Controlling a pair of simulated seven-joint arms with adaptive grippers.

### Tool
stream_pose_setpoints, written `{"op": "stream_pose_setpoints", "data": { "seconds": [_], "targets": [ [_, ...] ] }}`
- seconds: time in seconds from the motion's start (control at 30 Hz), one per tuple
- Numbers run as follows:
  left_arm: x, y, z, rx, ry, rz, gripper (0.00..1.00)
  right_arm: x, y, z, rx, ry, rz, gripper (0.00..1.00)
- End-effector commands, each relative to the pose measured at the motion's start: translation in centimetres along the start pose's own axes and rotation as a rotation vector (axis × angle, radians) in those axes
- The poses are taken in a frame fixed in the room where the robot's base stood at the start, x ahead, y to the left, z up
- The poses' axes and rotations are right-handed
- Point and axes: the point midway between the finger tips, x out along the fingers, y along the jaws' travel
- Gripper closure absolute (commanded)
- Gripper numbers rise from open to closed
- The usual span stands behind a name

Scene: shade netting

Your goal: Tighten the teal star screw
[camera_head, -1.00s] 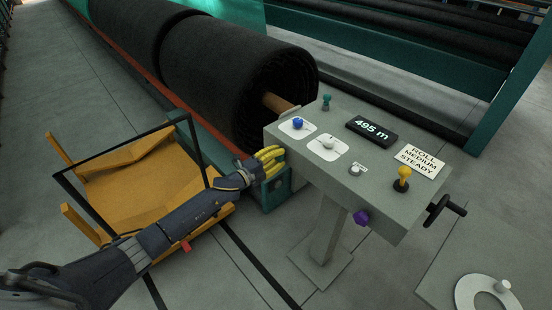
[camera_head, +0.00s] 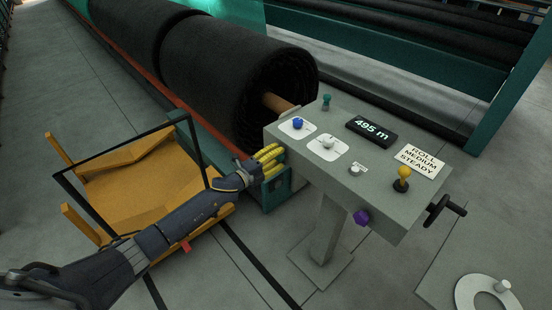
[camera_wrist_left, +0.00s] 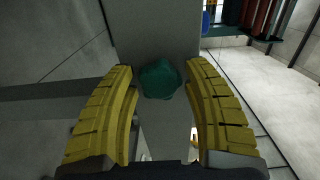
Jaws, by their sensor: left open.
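The teal star screw (camera_wrist_left: 160,80) shows in the left wrist view, on the face of a grey post or plate. It is centred between the two yellow fingers of my left gripper (camera_wrist_left: 163,100), which are open with a gap on each side of it. How far the fingertips reach past the screw I cannot tell. In the head view my left gripper (camera_head: 268,157) is at the left end of the grey control console, above a teal bracket (camera_head: 276,192). The screw is hidden there behind the fingers. My right gripper is not in view.
The grey console (camera_head: 388,215) carries a blue knob (camera_head: 297,123), a white knob (camera_head: 329,142), a yellow-topped lever (camera_head: 402,178), a display reading 495 m (camera_head: 371,130) and a purple knob (camera_head: 361,217). A black netting roll (camera_head: 225,75) lies behind. A yellow cart (camera_head: 130,185) stands left.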

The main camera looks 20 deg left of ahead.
Motion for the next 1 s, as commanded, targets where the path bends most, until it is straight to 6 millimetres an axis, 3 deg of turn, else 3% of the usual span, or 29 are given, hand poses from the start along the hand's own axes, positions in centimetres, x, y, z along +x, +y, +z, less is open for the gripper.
{"op": "stream_pose_setpoints", "data": {
  "seconds": [0.6,1.0],
  "targets": [
    [-4.0,0.0,0.0,0.000,0.000,0.000,0.50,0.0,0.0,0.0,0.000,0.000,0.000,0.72],
    [-4.5,0.0,0.0,0.000,0.000,0.000,0.50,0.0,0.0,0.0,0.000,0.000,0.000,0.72]
  ]
}}
